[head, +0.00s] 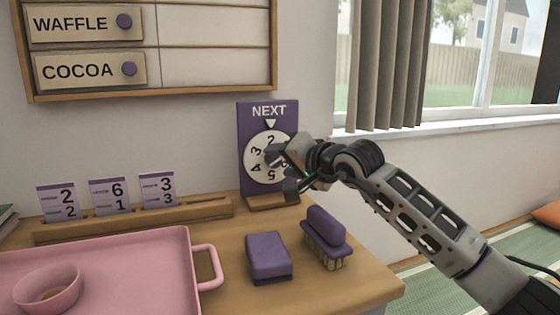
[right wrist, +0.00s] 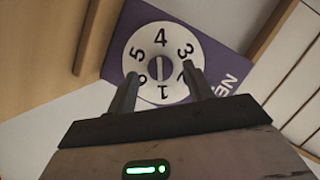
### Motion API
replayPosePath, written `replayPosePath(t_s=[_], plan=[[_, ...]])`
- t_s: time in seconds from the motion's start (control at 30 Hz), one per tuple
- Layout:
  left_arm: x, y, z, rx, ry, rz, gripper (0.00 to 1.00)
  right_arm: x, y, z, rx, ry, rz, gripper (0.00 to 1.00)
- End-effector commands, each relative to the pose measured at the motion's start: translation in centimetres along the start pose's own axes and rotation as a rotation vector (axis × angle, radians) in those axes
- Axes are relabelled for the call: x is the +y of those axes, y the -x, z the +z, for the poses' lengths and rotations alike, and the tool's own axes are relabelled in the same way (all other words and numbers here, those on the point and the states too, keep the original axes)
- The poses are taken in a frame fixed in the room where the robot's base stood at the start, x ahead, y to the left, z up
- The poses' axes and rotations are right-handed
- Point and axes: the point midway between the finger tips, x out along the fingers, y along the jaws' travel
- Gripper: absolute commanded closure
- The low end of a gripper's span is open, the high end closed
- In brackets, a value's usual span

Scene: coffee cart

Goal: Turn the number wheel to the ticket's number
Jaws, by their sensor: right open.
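The number wheel (head: 262,172) is a white disc with black numerals on a purple board (head: 254,118) marked NEXT. The 2 sits at the top, under the white pointer. In the right wrist view the wheel (right wrist: 160,40) shows a purple central knob (right wrist: 160,68) with a white bar. My right gripper (head: 281,172) is open in front of the wheel's right part. Its fingers (right wrist: 160,92) stand either side of the knob in the picture; I cannot tell whether they touch. Several numerals are partly hidden. Three tickets (head: 109,195) stand in a wooden holder (head: 130,220), with large numerals 2, 6 and 3. My left gripper is not in view.
A pink tray (head: 130,250) with a bowl (head: 47,288) is at the lower left. A purple block (head: 268,256) and a purple brush (head: 326,235) lie on the counter below the wheel. A menu board (head: 215,45) hangs on the wall; a window is at right.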

Motion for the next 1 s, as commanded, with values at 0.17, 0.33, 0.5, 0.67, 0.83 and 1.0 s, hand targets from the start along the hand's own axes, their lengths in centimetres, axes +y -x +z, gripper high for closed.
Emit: replayPosePath(t_s=[0.17,0.33,0.5,0.67,0.83,1.0], plan=[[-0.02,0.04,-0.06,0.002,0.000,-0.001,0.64,-0.08,-1.27,0.00,0.000,0.000,-0.001,0.48],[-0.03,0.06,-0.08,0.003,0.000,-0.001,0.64,-0.06,-1.48,-0.01,0.001,0.001,-0.001,0.48],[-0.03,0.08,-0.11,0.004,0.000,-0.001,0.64,-0.05,-1.45,-0.01,0.000,0.000,-0.001,0.54],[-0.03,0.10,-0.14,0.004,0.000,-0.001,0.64,-0.04,-1.44,-0.01,0.000,0.000,-0.001,0.93],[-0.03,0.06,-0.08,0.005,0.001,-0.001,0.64,0.01,-1.45,0.01,0.000,-0.004,-0.003,0.93],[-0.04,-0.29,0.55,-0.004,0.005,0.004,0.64,0.15,-1.48,0.08,0.000,-0.041,-0.017,0.93]])
